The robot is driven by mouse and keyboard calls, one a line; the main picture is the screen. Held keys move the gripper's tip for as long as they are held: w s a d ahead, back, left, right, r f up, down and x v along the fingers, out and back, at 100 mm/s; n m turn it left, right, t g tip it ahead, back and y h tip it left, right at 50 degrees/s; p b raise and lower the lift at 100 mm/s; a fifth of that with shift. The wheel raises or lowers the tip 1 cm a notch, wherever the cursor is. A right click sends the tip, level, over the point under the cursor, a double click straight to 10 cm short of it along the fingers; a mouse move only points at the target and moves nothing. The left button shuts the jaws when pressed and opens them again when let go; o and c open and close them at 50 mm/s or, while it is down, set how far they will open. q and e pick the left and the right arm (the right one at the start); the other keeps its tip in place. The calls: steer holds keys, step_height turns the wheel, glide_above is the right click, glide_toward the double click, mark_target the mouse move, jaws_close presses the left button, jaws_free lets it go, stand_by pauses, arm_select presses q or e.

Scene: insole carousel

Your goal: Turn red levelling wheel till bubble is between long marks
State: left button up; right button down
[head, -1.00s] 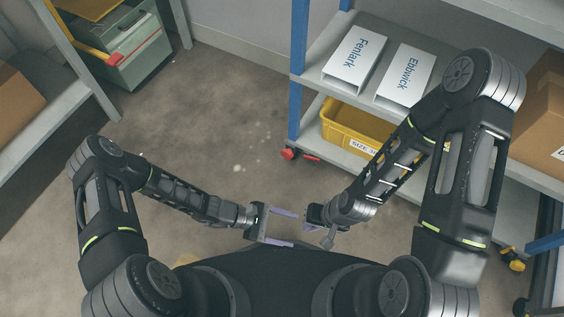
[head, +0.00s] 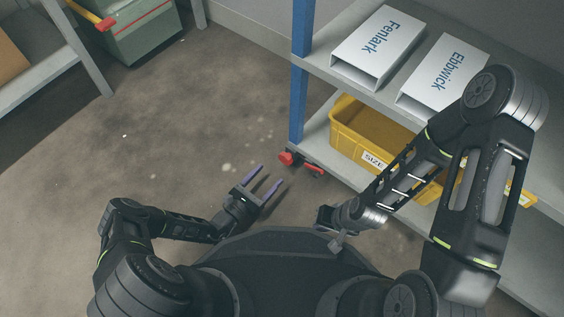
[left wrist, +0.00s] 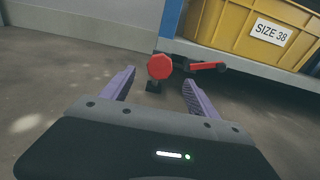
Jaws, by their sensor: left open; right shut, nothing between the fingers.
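The red levelling wheel (head: 285,158) is at the foot of the shelf's blue corner post, close to the floor. In the left wrist view the red wheel (left wrist: 160,67) shows as a faceted knob, ahead of and between my fingertips, with a gap left. A red lever (left wrist: 207,66) sits just right of it. My left gripper (head: 268,178) is open and empty, its purple fingers pointing toward the wheel. My right gripper (head: 322,218) is shut and empty, low beside my body. I cannot make out the bubble or its marks in any view.
The shelf post (head: 299,90) rises above the wheel. A yellow bin (head: 345,128) labelled SIZE 38 stands on the lower shelf. White boxes marked Fenlark (head: 377,47) and Ebbwick (head: 442,75) stand above. The floor left of the wheel is clear. A green case (head: 140,30) stands at the back left.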

mark_target(284, 160)
arm_select(q)
steer(key=b+x, duration=0.2)
steer(key=x, duration=0.5)
steer(key=shift+f+b, duration=0.1)
steer(key=shift+b, duration=0.3)
steer(key=shift+w+d, duration=0.3)
steer(key=shift+c, duration=0.2)
steer(key=c, duration=1.3)
steer(key=shift+n, duration=0.4)
